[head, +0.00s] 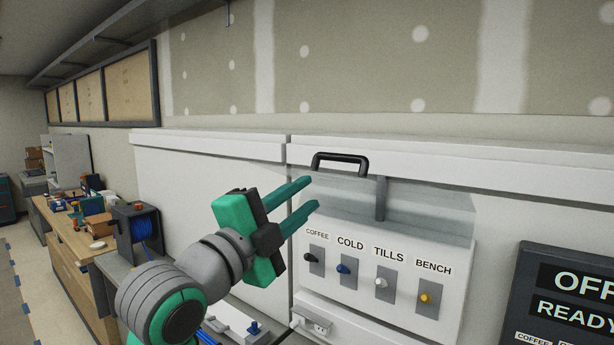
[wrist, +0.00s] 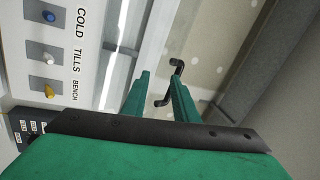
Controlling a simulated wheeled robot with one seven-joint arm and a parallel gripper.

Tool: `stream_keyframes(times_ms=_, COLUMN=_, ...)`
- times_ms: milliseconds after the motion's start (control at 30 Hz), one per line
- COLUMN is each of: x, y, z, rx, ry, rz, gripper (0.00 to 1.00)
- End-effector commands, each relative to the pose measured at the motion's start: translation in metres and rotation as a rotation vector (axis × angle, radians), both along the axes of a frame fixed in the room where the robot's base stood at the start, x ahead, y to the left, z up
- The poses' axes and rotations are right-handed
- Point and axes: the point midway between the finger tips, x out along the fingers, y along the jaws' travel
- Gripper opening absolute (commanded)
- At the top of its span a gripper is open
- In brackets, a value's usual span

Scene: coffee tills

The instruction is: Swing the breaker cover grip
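The breaker cover grip is a black bar handle (head: 340,160) at the top of a clear breaker cover (head: 430,218). The clear pane stands above the row of switches on the white breaker panel (head: 330,228). My gripper (head: 314,193) is open, with two green fingers pointing toward the panel, left of and slightly below the grip in the head view. In the wrist view the grip (wrist: 176,66) shows beyond and between the fingertips (wrist: 158,80), partly hidden by one finger. I see no contact with it.
Below the cover are switches labelled COFFEE (head: 315,258), COLD (head: 345,272), TILLS (head: 381,287) and BENCH (head: 427,302). A dark status display (head: 570,290) is at the right. A white ledge (head: 420,165) runs behind the grip. A cluttered wooden bench (head: 70,235) stands at the left.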

Motion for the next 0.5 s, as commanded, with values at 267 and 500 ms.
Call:
stream_keyframes(times_ms=267, x=-0.024, y=-0.011, z=0.043, rx=0.177, ry=-0.052, rz=0.002, gripper=0.27)
stream_keyframes(times_ms=500, x=-0.025, y=-0.013, z=0.045, rx=0.194, ry=-0.056, rz=0.002, gripper=0.27)
